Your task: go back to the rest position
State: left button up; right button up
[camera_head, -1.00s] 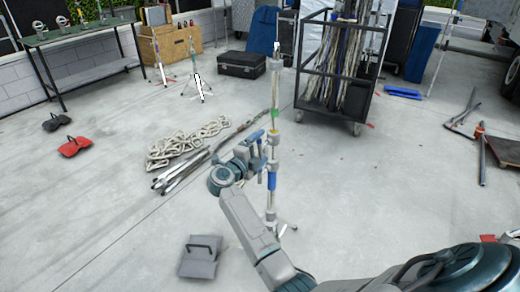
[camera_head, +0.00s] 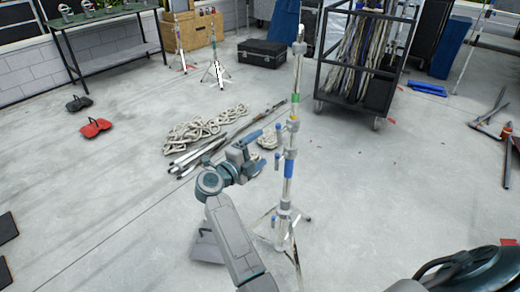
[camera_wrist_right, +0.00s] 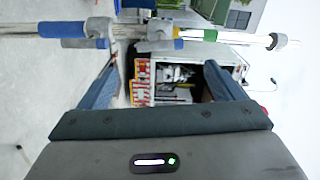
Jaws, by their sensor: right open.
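A silver light stand (camera_head: 288,160) with blue, green and yellow bands stands upright on the floor in the middle of the head view. My right gripper (camera_head: 254,150) is just left of its pole, with a small visible gap. In the right wrist view my right gripper (camera_wrist_right: 161,70) has its two blue fingers spread wide with nothing between them. The stand's pole (camera_wrist_right: 197,36) runs across the top of that view, beyond the fingertips. My left gripper is not in view.
A wheeled black cart (camera_head: 354,107) full of poles stands behind the stand. A grey sandbag (camera_head: 205,247) is partly hidden behind my right arm. A black case (camera_head: 262,53) and green table (camera_head: 100,20) are farther back.

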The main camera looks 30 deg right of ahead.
dwell(0.3)
